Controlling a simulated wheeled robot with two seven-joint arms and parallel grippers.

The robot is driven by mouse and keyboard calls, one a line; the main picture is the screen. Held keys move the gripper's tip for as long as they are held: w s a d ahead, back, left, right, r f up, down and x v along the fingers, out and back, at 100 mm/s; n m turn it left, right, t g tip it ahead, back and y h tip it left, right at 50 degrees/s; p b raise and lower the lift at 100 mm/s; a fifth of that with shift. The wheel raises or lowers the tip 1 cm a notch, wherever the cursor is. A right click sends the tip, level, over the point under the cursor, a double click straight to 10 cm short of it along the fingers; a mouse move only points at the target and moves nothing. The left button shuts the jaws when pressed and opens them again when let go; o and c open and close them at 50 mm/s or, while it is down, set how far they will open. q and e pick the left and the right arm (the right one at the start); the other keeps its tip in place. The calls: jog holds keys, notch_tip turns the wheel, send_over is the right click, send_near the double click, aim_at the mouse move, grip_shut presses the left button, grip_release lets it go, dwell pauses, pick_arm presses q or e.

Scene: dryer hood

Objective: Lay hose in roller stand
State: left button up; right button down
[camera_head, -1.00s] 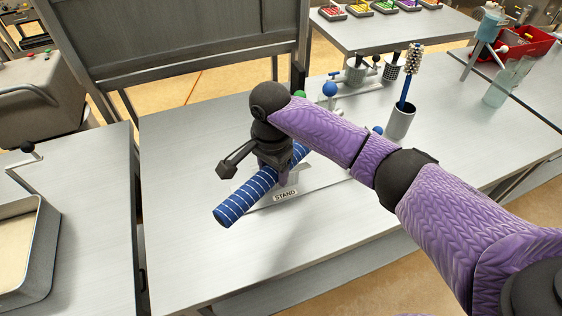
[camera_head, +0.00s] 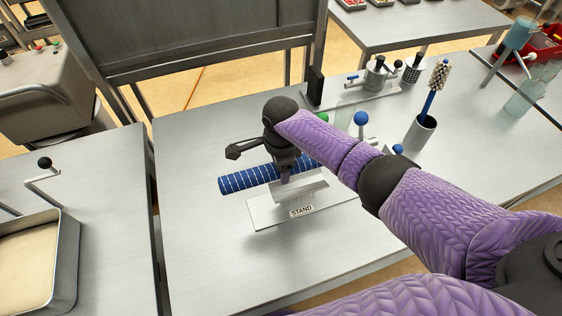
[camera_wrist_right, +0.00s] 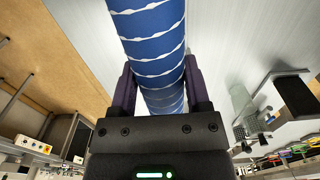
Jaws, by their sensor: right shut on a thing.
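The blue hose with white stripes (camera_head: 238,181) runs nearly level across the head view, over the back of the stand. My right gripper (camera_head: 288,176) comes down on the hose from above and is shut on it. In the right wrist view the hose (camera_wrist_right: 150,45) passes between the two fingers. The roller stand (camera_head: 265,213) is a pale flat base labelled STAND, with a raised grey block in front of the hose. The hose's left end sticks out past the base. I cannot tell whether the hose touches the stand. My left gripper is not in view.
Behind the stand are a green ball (camera_head: 323,118), a blue ball (camera_head: 361,118) and a metal cup with a brush (camera_head: 420,133). A dark upright panel (camera_head: 190,40) stands behind the table. The table's left and front areas are clear. A metal tray (camera_head: 40,262) sits at far left.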

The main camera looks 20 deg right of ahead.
aim_at(281, 193)
notch_tip(281, 193, down, 8)
jog(key=b, duration=0.5)
jog(key=shift+r, duration=0.15)
dwell(0.3)
jog(key=shift+c, duration=2.2)
grip_release()
jog(key=shift+o, duration=0.2)
jog(key=shift+o, duration=0.6)
